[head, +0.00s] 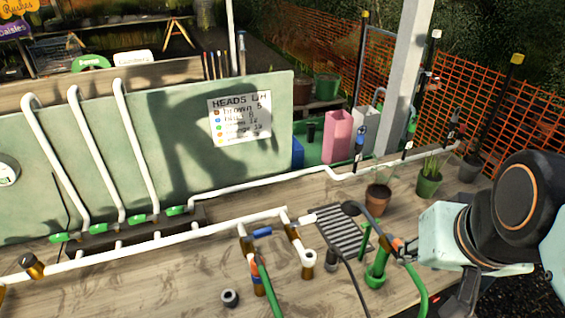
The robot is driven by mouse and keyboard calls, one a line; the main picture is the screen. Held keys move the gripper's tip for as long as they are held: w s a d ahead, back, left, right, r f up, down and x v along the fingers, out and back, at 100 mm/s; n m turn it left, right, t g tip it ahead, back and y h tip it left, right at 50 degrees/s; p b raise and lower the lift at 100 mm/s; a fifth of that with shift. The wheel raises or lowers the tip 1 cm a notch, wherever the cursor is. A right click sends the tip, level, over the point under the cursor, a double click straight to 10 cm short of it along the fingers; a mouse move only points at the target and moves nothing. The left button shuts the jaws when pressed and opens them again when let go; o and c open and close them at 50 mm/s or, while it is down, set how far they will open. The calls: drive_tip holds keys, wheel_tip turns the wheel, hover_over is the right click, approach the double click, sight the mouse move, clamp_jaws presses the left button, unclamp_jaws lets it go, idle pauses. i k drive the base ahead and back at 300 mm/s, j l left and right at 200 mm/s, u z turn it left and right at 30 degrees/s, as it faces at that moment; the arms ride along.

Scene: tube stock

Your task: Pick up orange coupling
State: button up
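A small orange piece (397,243) shows on the right, along the black-and-green curved hose with a round black head (350,208). Another orange band (255,275) shows on the upright fitting by the green hose at the front middle. I cannot tell for sure which of these is the orange coupling. My arm comes in from the right. The end of my gripper (409,250) seems to be close beside the orange piece at the hose; its fingers are too small and overlapped to read, and contact is unclear.
White pipes (150,244) run across the wooden bench (180,285). A black-and-white ring (230,298), a white-topped fitting (308,263), a dark grate (340,228), a green fitting (377,270) and a terracotta pot (377,200) stand around. Bare wood lies at the front left.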

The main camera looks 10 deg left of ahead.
sight(257, 260)
drive_tip(key=k+j+u, duration=0.1)
drive_tip(key=u, duration=1)
drive_tip(key=k+j, duration=0.05)
